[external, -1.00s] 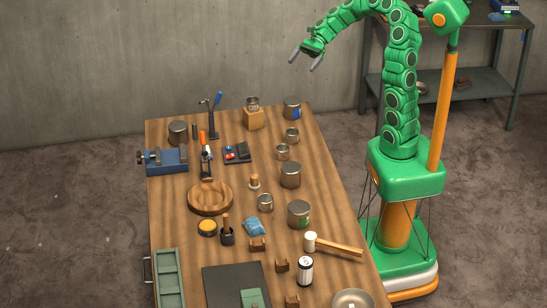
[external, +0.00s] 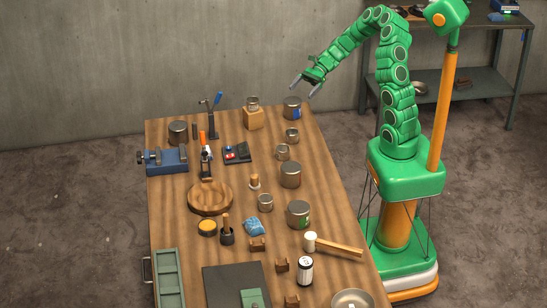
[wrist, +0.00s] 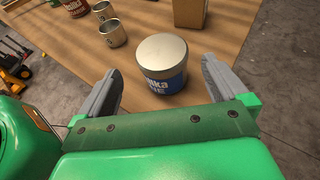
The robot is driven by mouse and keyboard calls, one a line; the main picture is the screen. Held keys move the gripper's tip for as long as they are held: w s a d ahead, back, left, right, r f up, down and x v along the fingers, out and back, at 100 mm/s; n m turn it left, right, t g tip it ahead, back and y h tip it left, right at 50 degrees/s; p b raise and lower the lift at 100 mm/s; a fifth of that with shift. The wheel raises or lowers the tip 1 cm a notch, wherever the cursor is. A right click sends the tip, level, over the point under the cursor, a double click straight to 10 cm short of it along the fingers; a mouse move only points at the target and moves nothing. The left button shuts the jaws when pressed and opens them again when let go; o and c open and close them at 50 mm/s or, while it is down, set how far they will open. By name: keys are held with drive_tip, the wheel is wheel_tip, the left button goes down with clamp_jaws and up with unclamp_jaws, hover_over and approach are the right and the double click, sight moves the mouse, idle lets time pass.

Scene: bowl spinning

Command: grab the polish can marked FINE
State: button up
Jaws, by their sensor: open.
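A metal can with a blue label (external: 292,108) stands upright at the far right corner of the table. In the wrist view this can (wrist: 163,65) has a pale lid and white letters on blue; the lower line ends in "NE" and its start is hard to read. My gripper (external: 303,89) is open and empty, above the can and apart from it. In the wrist view the can shows between and ahead of the two grey fingers. A can with a green label (external: 298,215) stands further down the table's right side.
A wooden block (external: 253,118) with a small tin on it stands left of the blue-label can. Small tins (external: 292,135) stand nearer, along with a larger can (external: 290,175). A hammer (external: 335,245) lies near the right edge.

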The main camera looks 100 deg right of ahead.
sight(295, 99)
drive_tip(key=shift+w+a+f, duration=0.15)
drive_tip(key=shift+f, duration=0.4)
drive_tip(key=shift+x, duration=3.7)
drive_tip(key=c, duration=1)
drive_tip(key=shift+c, duration=0.2)
drive_tip(key=shift+r, duration=0.15)
